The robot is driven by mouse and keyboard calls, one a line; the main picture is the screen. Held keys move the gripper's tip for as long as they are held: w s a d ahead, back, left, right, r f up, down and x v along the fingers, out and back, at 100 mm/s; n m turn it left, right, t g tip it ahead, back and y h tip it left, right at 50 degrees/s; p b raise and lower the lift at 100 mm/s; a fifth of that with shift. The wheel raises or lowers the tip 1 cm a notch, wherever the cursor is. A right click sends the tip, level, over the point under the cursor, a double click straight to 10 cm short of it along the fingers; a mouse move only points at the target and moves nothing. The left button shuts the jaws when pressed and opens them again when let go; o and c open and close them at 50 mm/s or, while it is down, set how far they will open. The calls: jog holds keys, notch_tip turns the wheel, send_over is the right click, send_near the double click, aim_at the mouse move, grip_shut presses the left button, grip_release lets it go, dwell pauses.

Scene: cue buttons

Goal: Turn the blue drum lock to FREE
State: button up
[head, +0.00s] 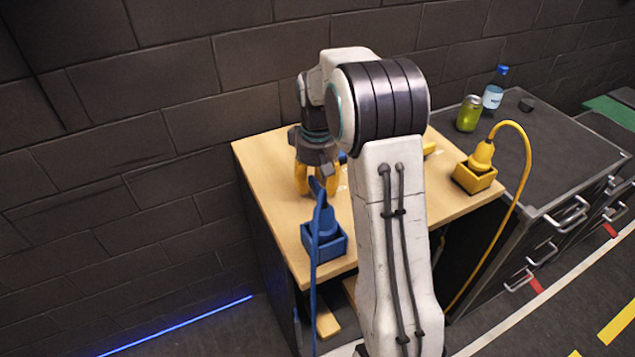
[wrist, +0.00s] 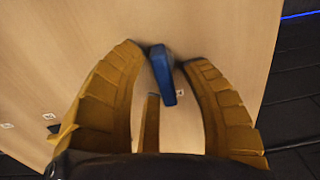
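A blue bar-shaped piece (wrist: 163,76), which looks like the handle of the blue drum lock, stands between the yellow fingers of my gripper (wrist: 166,54) in the wrist view. The fingers are apart, one on each side of it; the left fingertip is very close, and I cannot tell if it touches. In the head view my gripper (head: 317,183) points down over the left part of the wooden tabletop (head: 262,165). The lock is mostly hidden there by the gripper and arm. No FREE marking is readable.
A blue socket box (head: 325,240) with a blue plug and cable stands at the near edge, just in front of my gripper. A yellow socket box (head: 475,178) with a cable is at right. A green can (head: 469,113) and a bottle (head: 494,91) stand on the dark cabinet.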

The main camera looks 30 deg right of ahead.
aim_at(317, 182)
jog(key=shift+o, duration=0.3)
jog(key=shift+r, duration=0.15)
notch_tip(317, 182, up, 12)
dwell(0.5)
dwell(0.4)
